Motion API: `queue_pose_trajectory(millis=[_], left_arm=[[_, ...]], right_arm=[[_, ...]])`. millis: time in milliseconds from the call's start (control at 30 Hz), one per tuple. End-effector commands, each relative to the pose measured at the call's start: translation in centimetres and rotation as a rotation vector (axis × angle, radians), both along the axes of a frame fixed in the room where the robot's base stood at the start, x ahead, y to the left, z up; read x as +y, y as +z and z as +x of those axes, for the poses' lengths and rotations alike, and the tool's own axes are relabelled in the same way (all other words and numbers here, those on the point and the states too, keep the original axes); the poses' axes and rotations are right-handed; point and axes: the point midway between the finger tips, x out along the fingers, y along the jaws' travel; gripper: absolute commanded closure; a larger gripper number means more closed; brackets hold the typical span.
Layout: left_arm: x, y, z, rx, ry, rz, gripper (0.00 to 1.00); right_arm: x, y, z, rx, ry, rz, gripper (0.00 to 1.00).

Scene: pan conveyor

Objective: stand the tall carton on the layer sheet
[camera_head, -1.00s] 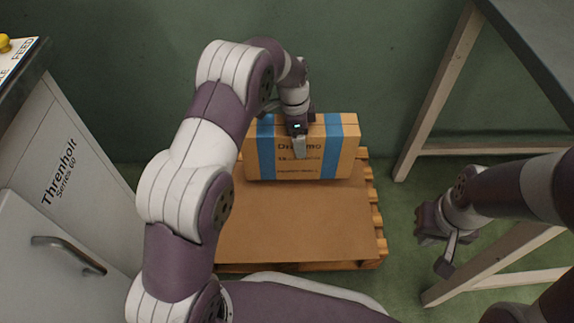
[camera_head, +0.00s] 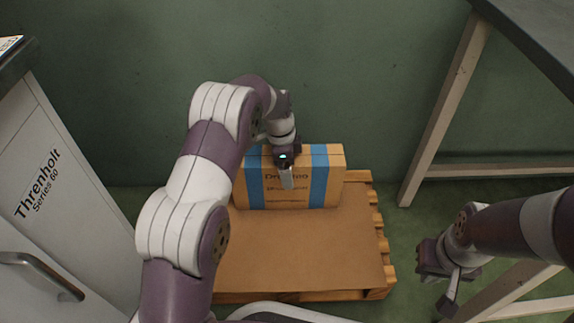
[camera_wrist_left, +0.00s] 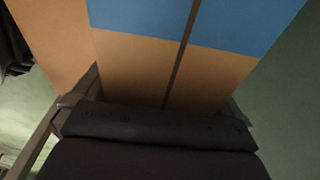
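The tall carton (camera_head: 325,190) is orange-tan with blue bands and dark print. It is upright over the back part of the brown layer sheet (camera_head: 290,250), which covers a wooden pallet. Its lower edge appears to meet the sheet; I cannot tell whether it bears on it. My left gripper (camera_head: 286,166) is at the carton's top, one finger down its front face and the other hidden behind. In the left wrist view the carton (camera_wrist_left: 140,70) fills the space between the fingers. My right gripper (camera_head: 438,286) is open and empty, right of the pallet.
A grey cabinet (camera_head: 50,200) marked Threnholt stands at the left. A table with pale legs (camera_head: 445,110) and a dark top stands at the right. A green wall is close behind the pallet. The front of the sheet is bare.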

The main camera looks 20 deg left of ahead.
Motion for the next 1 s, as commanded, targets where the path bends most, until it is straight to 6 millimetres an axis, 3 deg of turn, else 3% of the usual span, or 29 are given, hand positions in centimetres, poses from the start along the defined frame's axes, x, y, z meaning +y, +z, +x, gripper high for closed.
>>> queue_pose_trajectory(millis=[167,267,367,600,767,867,1000], left_arm=[[0.0,0.1,0.0,-0.001,0.0,0.0,0.0],[0.1,1.2,0.0,-0.002,0.0,0.0,0.0],[0.3,3.2,0.0,-0.003,0.0,0.0,0.0],[1.0,9.7,-0.2,-0.003,0.001,0.0,0.0],[1.3,12.5,-0.6,0.0,0.02,0.001,0.0],[1.5,14.0,-3.2,0.006,0.177,0.015,0.0],[1.7,16.6,-11.2,0.008,0.616,0.03,0.0]], right_arm=[[0.0,-0.1,0.0,0.0,0.0,0.0,1.0],[0.0,0.8,0.0,0.0,0.0,0.0,1.0],[0.0,2.4,0.0,0.0,0.0,0.0,1.0],[0.0,7.4,0.0,0.0,0.0,0.0,1.0],[0.0,9.0,0.0,0.0,0.0,0.0,1.0],[0.0,8.9,0.0,0.0,0.0,0.0,1.0],[0.0,8.7,0.0,0.001,0.0,0.0,1.0]])
